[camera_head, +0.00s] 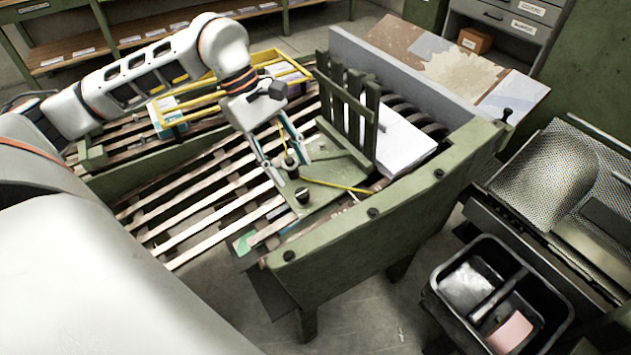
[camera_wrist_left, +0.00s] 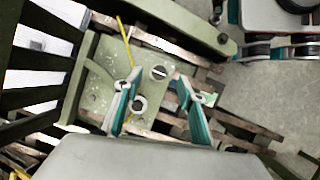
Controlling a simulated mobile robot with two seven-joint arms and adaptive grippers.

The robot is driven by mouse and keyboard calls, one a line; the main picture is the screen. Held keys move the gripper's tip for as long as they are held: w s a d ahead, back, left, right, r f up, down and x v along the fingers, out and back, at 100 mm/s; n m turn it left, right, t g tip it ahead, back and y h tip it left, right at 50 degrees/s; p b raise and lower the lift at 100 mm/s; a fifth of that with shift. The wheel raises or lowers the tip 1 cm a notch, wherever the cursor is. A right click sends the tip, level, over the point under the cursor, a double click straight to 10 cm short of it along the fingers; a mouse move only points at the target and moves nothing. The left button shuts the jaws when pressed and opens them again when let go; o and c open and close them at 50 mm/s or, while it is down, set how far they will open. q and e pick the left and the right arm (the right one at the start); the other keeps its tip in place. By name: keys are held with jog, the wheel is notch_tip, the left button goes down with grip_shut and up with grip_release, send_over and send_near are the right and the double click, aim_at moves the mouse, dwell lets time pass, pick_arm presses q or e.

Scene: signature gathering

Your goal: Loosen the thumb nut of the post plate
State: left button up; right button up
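The green post plate (camera_head: 325,197) lies on the slatted bed, with upright green posts (camera_head: 347,108) on it. A small dark round knob, seemingly the thumb nut (camera_head: 290,159), stands on the plate between the fingers of my left gripper (camera_head: 292,171). In the left wrist view the ring-shaped nut (camera_wrist_left: 139,104) is beside the left finger, with a clear gap to the right one; contact cannot be told. The left gripper (camera_wrist_left: 157,88) is open and pointing down. A second dark knob (camera_head: 302,196) sits at the plate's near end. My right gripper is not visible.
A thin yellow strip (camera_head: 340,186) crosses the plate. The green side wall (camera_head: 385,215) runs along the near right, with a white paper stack (camera_head: 402,142) behind the posts. A yellow frame (camera_head: 195,100) lies left of the gripper. A black bin (camera_head: 555,310) stands at right.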

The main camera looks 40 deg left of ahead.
aim_at(302, 193)
pick_arm(q)
jog(key=shift+y, duration=0.3)
jog(key=x, duration=0.5)
jog(key=a+b+x, duration=0.1)
jog(key=x, duration=0.1)
jog(key=shift+w+d+f, duration=0.1)
jog(key=shift+f, duration=0.25)
jog(key=c, duration=1.1)
